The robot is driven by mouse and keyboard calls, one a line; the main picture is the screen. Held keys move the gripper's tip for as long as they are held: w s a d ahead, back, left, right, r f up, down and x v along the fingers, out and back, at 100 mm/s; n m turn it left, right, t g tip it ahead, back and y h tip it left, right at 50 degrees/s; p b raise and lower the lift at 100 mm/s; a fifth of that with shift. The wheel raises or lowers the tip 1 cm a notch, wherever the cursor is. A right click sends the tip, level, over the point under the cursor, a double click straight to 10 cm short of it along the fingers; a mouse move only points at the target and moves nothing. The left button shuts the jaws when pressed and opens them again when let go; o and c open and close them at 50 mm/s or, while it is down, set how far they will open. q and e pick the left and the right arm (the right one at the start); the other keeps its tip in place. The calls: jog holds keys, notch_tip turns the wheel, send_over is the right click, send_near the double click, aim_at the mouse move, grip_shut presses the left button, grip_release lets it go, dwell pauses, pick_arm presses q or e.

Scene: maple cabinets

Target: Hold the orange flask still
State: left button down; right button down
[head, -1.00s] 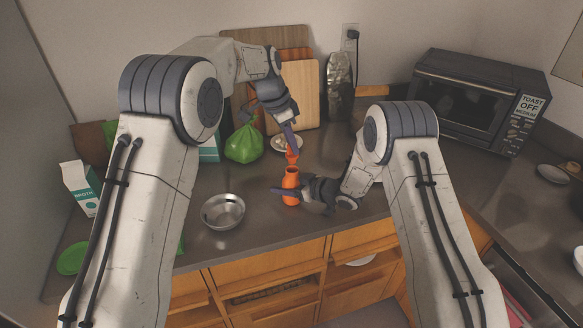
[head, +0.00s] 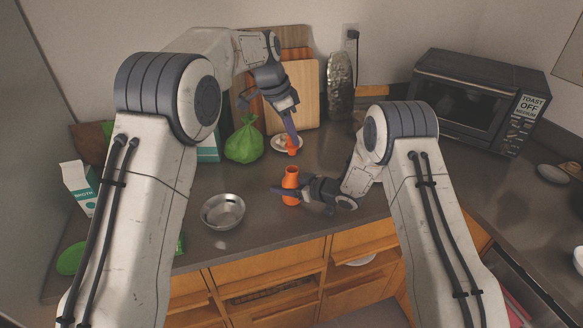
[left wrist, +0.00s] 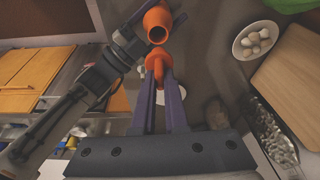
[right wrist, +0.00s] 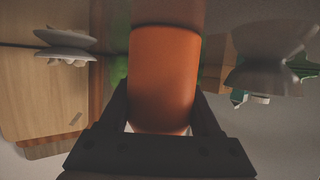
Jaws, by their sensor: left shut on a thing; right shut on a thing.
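The orange flask (head: 291,176) stands upright near the counter's front, its neck open. My right gripper (head: 288,191) is shut around its body, and the flask fills the middle of the right wrist view (right wrist: 165,80). My left gripper (head: 291,138) is higher, shut on a small orange piece (head: 292,150), perhaps a stopper. A gap shows between this piece and the flask's mouth. In the left wrist view the piece (left wrist: 158,68) is between the fingertips, close to the flask's round open mouth (left wrist: 157,33) in the picture. The fingers hide part of the piece.
A metal bowl (head: 223,212) stands left of the flask. A green bag (head: 244,142) and a small plate with pale round items (left wrist: 243,50) are behind. Cutting boards (head: 296,95) lean on the wall. A toaster oven (head: 470,100) stands at right. Bare counter lies between bowl and flask.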

grip_release()
jog(key=v, duration=1)
jog(key=shift+s+d+r, duration=0.15)
jog(key=shift+d, duration=0.1)
jog(key=shift+s+d+r, duration=0.25)
jog(key=shift+s+d, duration=0.2)
jog(key=shift+d, duration=0.05)
jog(key=shift+a, duration=0.1)
